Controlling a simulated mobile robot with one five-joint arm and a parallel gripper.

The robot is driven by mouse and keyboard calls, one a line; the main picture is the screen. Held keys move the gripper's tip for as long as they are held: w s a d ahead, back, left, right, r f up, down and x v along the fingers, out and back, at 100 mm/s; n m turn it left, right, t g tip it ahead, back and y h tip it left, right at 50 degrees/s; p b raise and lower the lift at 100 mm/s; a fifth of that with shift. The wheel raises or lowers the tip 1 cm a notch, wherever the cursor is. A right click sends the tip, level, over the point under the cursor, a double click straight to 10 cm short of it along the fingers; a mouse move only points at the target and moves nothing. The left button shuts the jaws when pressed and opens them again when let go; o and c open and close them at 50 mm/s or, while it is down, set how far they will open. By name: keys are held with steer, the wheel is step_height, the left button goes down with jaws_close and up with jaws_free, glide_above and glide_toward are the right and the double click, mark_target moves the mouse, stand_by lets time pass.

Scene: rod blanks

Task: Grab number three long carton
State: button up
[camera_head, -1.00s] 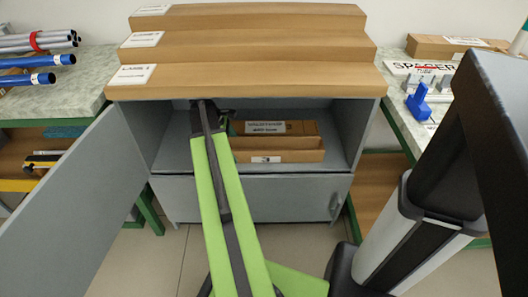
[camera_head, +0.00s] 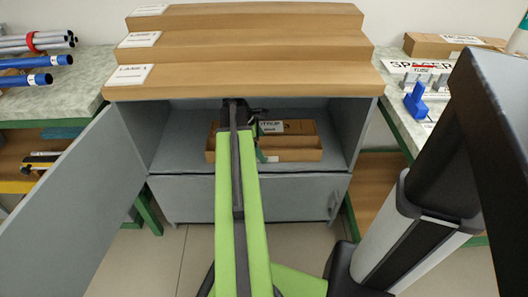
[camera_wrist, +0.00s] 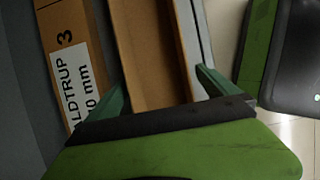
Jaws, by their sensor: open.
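I cannot tell whether the two are joined. My gripper (camera_wrist: 163,89) is open and empty, its green fingers to either side of the trough in the wrist view. Contact is unclear.
The cabinet's grey door (camera_head: 75,205) stands open at the left. A stepped wooden top (camera_head: 250,85) overhangs the shelf, and the shelf's side walls flank the cartons. Side benches hold blue tubes (camera_head: 25,80) and a blue stand (camera_head: 415,101).

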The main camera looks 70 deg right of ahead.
steer(key=shift+b+x, duration=0.75)
steer(key=shift+x, duration=0.1)
steer(key=shift+d+r, duration=0.1)
steer(key=shift+r, duration=0.15)
steer(key=shift+c, duration=0.5)
steer(key=c, duration=1.4)
steer(key=shift+o, duration=0.2)
steer(key=shift+r+p, duration=0.1)
steer(key=shift+p, duration=0.2)
